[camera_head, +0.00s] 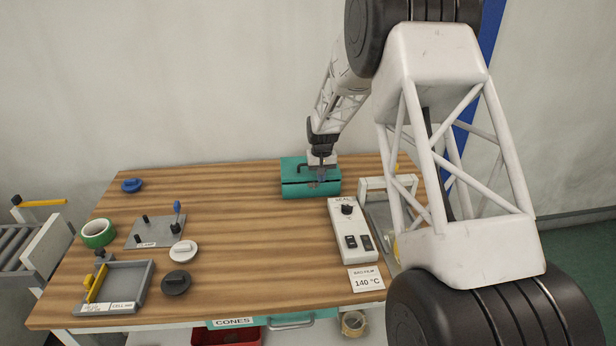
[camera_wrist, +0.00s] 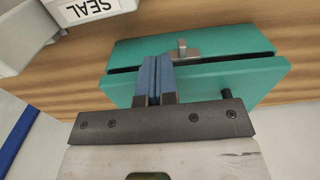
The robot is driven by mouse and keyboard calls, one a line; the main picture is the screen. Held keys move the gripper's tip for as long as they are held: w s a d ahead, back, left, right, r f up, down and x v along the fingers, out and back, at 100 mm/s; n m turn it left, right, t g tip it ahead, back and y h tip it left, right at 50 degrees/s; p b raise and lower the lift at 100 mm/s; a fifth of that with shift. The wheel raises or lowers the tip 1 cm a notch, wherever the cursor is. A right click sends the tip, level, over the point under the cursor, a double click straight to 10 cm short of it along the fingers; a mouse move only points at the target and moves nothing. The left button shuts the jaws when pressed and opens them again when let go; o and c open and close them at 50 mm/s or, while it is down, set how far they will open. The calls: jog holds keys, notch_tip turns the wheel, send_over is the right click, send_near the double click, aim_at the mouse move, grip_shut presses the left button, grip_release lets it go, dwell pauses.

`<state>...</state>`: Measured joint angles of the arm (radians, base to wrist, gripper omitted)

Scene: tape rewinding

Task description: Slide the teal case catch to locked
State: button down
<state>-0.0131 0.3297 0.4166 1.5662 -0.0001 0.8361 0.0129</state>
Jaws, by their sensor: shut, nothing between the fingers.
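The teal case (camera_head: 295,189) lies closed at the back of the wooden table, with a dark seam along its front. It fills the upper middle of the wrist view (camera_wrist: 205,45). Its small grey metal catch (camera_wrist: 182,47) sits at the seam with an upright tab. My gripper (camera_head: 321,181) is over the front of the case. In the wrist view its blue fingers (camera_wrist: 157,66) are shut together and empty, just left of the catch tab. I cannot tell whether they touch it. The fingers hide part of the seam and lid.
A switch box marked SEAL (camera_head: 349,232) stands close in front and to the right of the case. A grey-white framed device (camera_head: 388,187) is right of it. Left are a grey plate with pegs (camera_head: 152,234), discs and green tape (camera_head: 97,233). The table's middle is clear.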

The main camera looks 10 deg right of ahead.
jog(key=shift+w+r, duration=0.1)
jog(key=shift+r, duration=2.6)
jog(key=s+d+r+t, duration=0.1)
jog(key=s+r, duration=0.9)
jog(key=s, duration=0.4)
jog(key=s+r, duration=0.9)
jog(key=s, duration=0.5)
jog(key=s+t, duration=0.1)
jog(key=s, duration=2.8)
jog(key=shift+s+d+t, duration=0.2)
jog(key=shift+d+t, duration=0.05)
jog(key=shift+t, duration=0.05)
